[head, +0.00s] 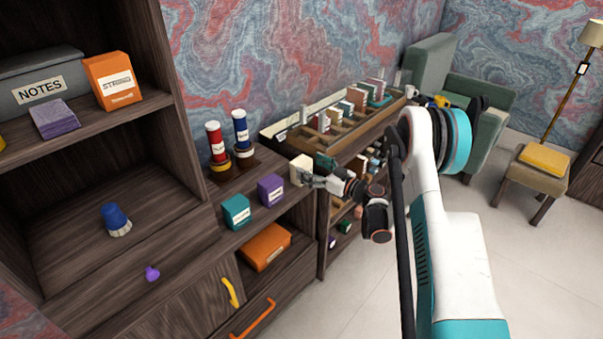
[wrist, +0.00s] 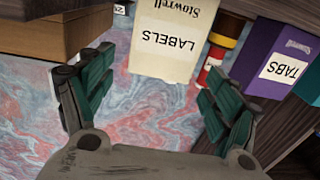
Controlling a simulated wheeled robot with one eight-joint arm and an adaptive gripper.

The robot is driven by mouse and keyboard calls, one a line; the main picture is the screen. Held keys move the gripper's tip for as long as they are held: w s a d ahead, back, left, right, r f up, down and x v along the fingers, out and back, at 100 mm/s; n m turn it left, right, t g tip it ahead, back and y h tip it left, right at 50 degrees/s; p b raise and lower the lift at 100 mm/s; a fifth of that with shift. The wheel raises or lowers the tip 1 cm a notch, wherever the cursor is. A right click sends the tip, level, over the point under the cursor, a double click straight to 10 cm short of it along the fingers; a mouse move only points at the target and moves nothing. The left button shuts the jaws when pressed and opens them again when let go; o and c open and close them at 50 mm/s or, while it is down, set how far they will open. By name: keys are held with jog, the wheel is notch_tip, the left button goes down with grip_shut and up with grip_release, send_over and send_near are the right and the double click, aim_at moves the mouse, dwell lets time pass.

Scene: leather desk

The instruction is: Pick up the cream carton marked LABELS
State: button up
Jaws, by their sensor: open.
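The cream carton (wrist: 165,45) marked LABELS shows upside down in the wrist view, at the top middle. My gripper (wrist: 150,95) is open, with one finger on each side of the carton's lower end in that view. I cannot tell whether either finger touches it. In the head view the cream carton (head: 300,168) stands on the dark wooden shelf top, with my gripper (head: 312,178) at its right side. Part of the carton is hidden behind my gripper there.
A purple TABS box (head: 271,190) and a teal box (head: 237,212) stand left of the carton. Red (head: 216,147) and blue (head: 242,135) cylinders stand behind them. A wooden tray (head: 322,138) with several small boxes lies to the right. An orange box (head: 265,246) is on the shelf below.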

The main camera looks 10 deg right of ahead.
aim_at(307, 165)
jog(key=b+x, duration=0.1)
jog(key=x, duration=0.2)
jog(key=shift+w+a+f+b, duration=0.1)
jog(key=shift+w+a+b, duration=0.2)
jog(key=shift+b, duration=0.05)
jog(key=shift+w+a, duration=0.25)
jog(key=shift+w, duration=0.1)
jog(key=c, duration=1.2)
